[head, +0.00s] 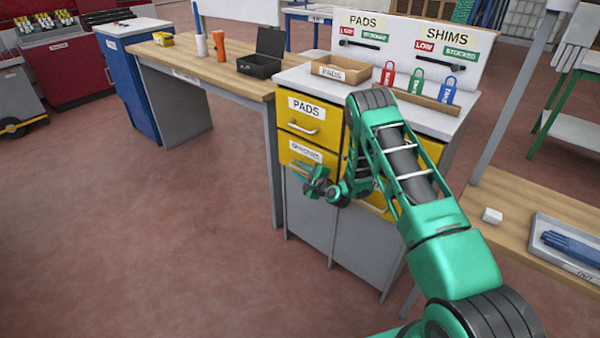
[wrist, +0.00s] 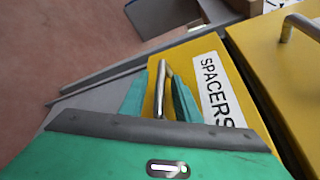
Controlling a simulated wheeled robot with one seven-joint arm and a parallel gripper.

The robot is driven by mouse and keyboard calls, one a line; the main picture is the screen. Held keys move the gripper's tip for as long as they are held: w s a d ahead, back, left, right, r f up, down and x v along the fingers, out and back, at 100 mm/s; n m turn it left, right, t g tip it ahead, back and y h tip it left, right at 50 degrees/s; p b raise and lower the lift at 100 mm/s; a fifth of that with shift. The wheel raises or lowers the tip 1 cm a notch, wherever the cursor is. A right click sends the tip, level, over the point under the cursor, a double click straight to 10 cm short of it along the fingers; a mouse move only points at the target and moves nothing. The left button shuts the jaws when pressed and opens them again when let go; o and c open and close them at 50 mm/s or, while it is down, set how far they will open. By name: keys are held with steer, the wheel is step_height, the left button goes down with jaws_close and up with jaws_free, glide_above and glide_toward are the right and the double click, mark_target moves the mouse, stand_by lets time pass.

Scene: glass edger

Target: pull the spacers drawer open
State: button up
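The spacers drawer (head: 313,150) is the yellow drawer below the PADS drawer, at the left of the grey cabinet. Its front looks flush with the cabinet. Its white SPACERS label shows clearly in the wrist view (wrist: 216,90). The drawer's metal bar handle (wrist: 161,88) lies between the two teal fingers of my gripper (wrist: 160,98), one on each side. The fingers stand apart, with a yellow gap showing between the left finger and the handle. In the head view my gripper (head: 316,186) is at the drawer's lower front and partly hides the handle.
The PADS drawer (head: 308,117) with its own handle is just above. Other yellow drawers at the right are partly behind my arm. An open bin (head: 341,70) and several coloured padlocks stand on the cabinet top. The floor (head: 190,240) left of the cabinet is clear.

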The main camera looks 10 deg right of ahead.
steer(key=shift+w, duration=0.15)
steer(key=shift+a, duration=0.1)
jaws_close()
steer(key=shift+a, duration=0.1)
steer(key=s+a, duration=0.7)
steer(key=a, duration=0.3)
steer(key=s+a, duration=0.7)
steer(key=a, duration=0.3)
steer(key=shift+s, duration=0.25)
steer(key=shift+a+r, duration=0.15)
